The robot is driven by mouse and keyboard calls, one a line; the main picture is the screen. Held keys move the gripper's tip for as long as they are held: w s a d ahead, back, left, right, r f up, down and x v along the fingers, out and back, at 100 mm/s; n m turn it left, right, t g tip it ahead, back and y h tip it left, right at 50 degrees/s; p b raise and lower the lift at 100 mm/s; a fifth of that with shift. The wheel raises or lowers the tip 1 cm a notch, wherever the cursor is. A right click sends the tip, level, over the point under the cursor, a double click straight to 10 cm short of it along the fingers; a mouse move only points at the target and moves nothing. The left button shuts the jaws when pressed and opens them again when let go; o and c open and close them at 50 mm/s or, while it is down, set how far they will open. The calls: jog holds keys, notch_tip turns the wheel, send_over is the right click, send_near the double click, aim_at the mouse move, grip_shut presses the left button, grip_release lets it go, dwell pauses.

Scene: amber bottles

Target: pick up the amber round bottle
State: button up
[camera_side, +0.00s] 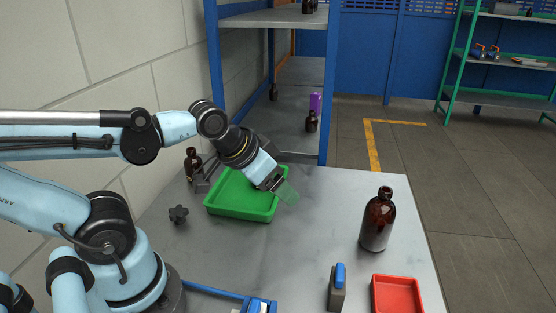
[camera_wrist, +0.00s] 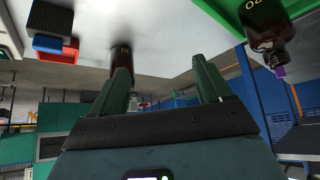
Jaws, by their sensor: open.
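A large amber round bottle (camera_side: 378,220) with a dark cap stands upright on the right side of the grey table. A smaller dark amber bottle (camera_side: 192,163) stands behind the left end of the green tray. My gripper (camera_side: 286,191) is over the tray's right edge, open and empty, well left of the large bottle. In the wrist view, my gripper's fingers (camera_wrist: 160,72) are spread. A dark bottle (camera_wrist: 122,60) appears beyond the left finger, partly covered by it. Another dark bottle (camera_wrist: 265,28) shows at upper right beside the green tray; which one it is, I cannot tell.
The green tray (camera_side: 212,207) lies under my gripper. A red bin (camera_side: 397,293) and a grey, blue-topped object (camera_side: 337,288) are at the front right. A black knob (camera_side: 178,214) lies left. A blue-framed shelf (camera_side: 331,90) stands behind. The middle of the table is clear.

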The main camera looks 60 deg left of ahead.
jog(key=c, duration=0.4)
jog(key=shift+o, duration=0.2)
jog(key=m+g+y, duration=1.1)
jog(key=m+y, duration=0.1)
jog(key=m, duration=0.2)
send_near(193, 164)
jog(key=shift+w+a+r, duration=0.3)
jog(key=shift+w+r, duration=0.15)
jog(key=shift+w, duration=0.1)
jog(key=shift+w+a+r, duration=0.35)
jog(key=shift+w+r, duration=0.1)
jog(key=shift+w, duration=0.05)
jog(key=shift+g+y, duration=0.4)
jog(key=x, duration=1.3)
jog(key=shift+s+r, duration=0.15)
jog(key=shift+s, duration=0.15)
